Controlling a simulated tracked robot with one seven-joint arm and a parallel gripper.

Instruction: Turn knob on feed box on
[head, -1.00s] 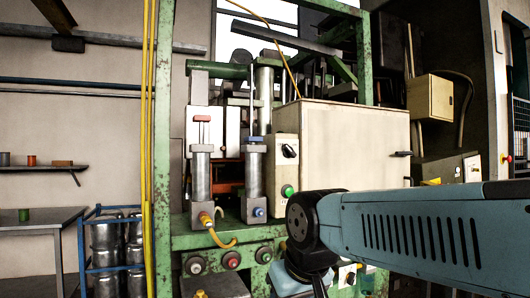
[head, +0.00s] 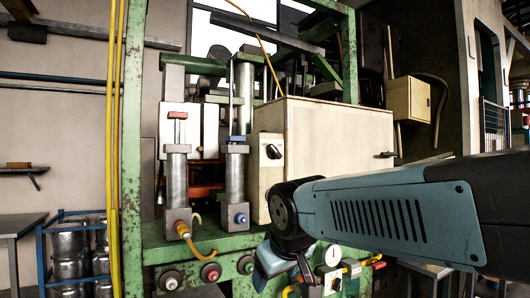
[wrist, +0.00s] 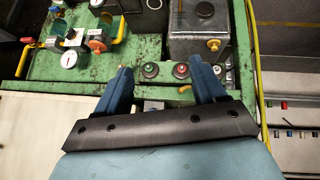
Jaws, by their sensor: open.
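A cream box (head: 340,140) stands on the green machine frame, and it looks like the feed box. A black rotary knob (head: 273,151) on a light plate is on the box's narrow left face. Its exact setting is too small to tell. My gripper (head: 283,268) is below this knob, apart from it, with my arm covering the lower part of the box. In the wrist view my gripper (wrist: 160,84) is open, with nothing between its blue fingers. Beyond the fingers are a green button (wrist: 150,70) and a red button (wrist: 181,71).
Two upright cylinders, one red-topped (head: 176,165) and one blue-based (head: 236,175), stand left of the box. A grey metal box with a yellow knob (wrist: 213,44) and a gauge (wrist: 69,60) are in the wrist view. Yellow hoses (head: 112,130) run down the green post.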

